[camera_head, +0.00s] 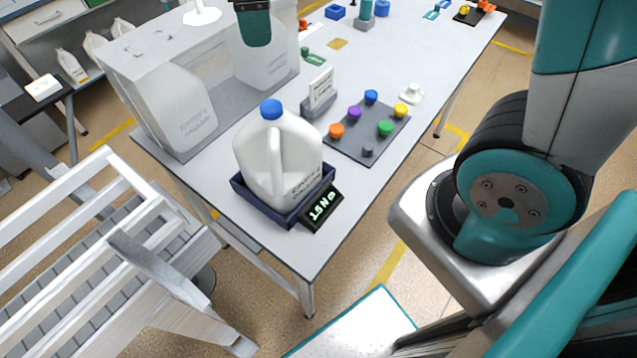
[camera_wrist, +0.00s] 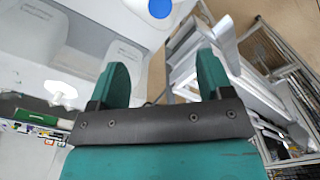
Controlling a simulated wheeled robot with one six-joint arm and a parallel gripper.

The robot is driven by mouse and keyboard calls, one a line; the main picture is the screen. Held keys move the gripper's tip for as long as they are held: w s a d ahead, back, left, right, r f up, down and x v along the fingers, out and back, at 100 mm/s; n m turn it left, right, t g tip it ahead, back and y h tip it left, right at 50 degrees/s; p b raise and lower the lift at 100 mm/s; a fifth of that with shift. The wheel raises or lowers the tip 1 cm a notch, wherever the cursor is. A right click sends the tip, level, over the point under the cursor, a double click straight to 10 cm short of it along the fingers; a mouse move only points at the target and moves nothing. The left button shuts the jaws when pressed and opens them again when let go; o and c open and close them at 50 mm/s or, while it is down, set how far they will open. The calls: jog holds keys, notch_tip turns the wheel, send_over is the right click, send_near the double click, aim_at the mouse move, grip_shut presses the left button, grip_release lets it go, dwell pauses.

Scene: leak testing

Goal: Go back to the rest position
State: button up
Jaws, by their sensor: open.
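My gripper (camera_wrist: 162,80) shows in the wrist view with its two teal fingers spread wide and nothing between them. A white jug with a blue cap (camera_head: 278,155) stands upright on a dark blue tray scale (camera_head: 240,187) at the near corner of the table. Its blue cap shows at the top edge of the wrist view (camera_wrist: 160,8), beyond and apart from the fingers. The scale's display (camera_head: 321,207) is lit.
A grey mat (camera_head: 352,137) with several coloured caps lies right of the jug on the white table (camera_head: 310,245). A clear-walled box (camera_head: 207,75) with jugs in it stands behind. A white slatted frame (camera_head: 125,255) stands left of the table. Floor shows between table and arm.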

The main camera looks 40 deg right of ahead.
jog(key=s+a+f+m+y+b, duration=0.2)
jog(key=s+f+b, duration=0.1)
jog(key=s, duration=0.6)
jog(key=s+a+f+m+y+b, duration=0.2)
jog(key=s+a+f+m+b, duration=0.1)
jog(key=s, duration=0.6)
jog(key=shift+s+f+m, duration=0.3)
jog(key=shift+f, duration=0.05)
jog(key=shift+d, duration=0.1)
jog(key=shift+c, duration=0.5)
